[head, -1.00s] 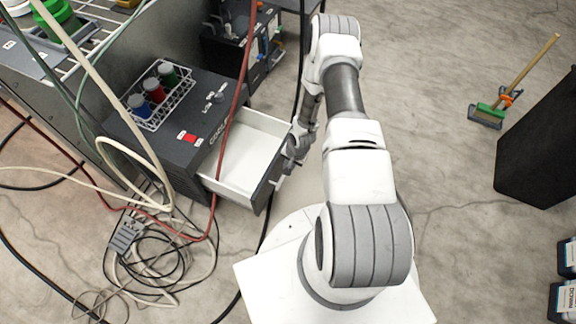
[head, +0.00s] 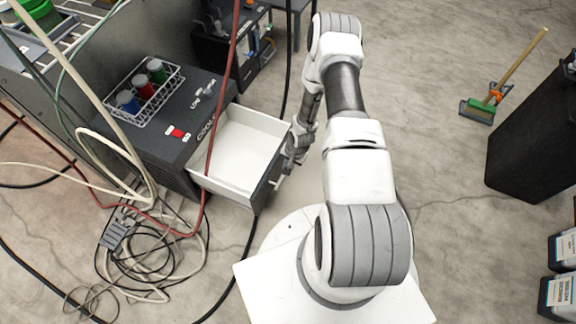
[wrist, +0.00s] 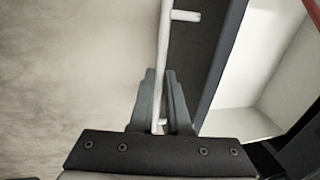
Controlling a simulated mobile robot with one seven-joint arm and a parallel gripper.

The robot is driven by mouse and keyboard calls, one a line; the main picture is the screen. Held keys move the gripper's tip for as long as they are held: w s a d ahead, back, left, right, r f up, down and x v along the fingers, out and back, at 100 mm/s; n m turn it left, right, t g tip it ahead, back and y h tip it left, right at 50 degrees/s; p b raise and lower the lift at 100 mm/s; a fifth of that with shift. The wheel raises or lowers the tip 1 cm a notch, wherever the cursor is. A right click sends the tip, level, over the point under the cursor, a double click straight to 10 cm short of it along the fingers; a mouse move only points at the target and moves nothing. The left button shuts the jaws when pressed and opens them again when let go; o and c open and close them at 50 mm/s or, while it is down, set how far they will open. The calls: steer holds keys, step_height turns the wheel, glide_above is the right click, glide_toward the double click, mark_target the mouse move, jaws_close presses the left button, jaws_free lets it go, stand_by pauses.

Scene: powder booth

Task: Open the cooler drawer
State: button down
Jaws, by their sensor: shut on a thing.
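The cooler (head: 165,120) is a dark grey box at left centre in the head view. Its white-lined drawer (head: 240,150) is pulled well out and looks empty; it also shows at the right of the wrist view (wrist: 262,62). My gripper (head: 283,172) is at the outer face of the drawer front. In the wrist view my gripper (wrist: 160,100) is shut on the light bar handle (wrist: 163,45), near its lower end. The dark drawer front (wrist: 212,50) lies just right of the handle.
A wire rack (head: 145,95) with blue, red and green cups stands on the cooler. A red hose (head: 222,110) hangs across the view in front of the drawer. Tangled cables (head: 150,250) lie on the floor at left. A dark bin (head: 535,140) and a broom (head: 510,70) stand at right.

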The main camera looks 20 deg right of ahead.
steer(key=shift+s+a, duration=0.1)
steer(key=c, duration=0.9)
jaws_free()
steer(key=r+p, duration=0.2)
steer(key=r, duration=0.3)
steer(key=s+d+r+p, duration=0.1)
steer(key=r, duration=0.5)
steer(key=s+d+r+p, duration=0.1)
steer(key=r+p, duration=0.1)
steer(key=r, duration=0.4)
steer(key=shift+s+d+p, duration=0.2)
steer(key=shift+p, duration=0.15)
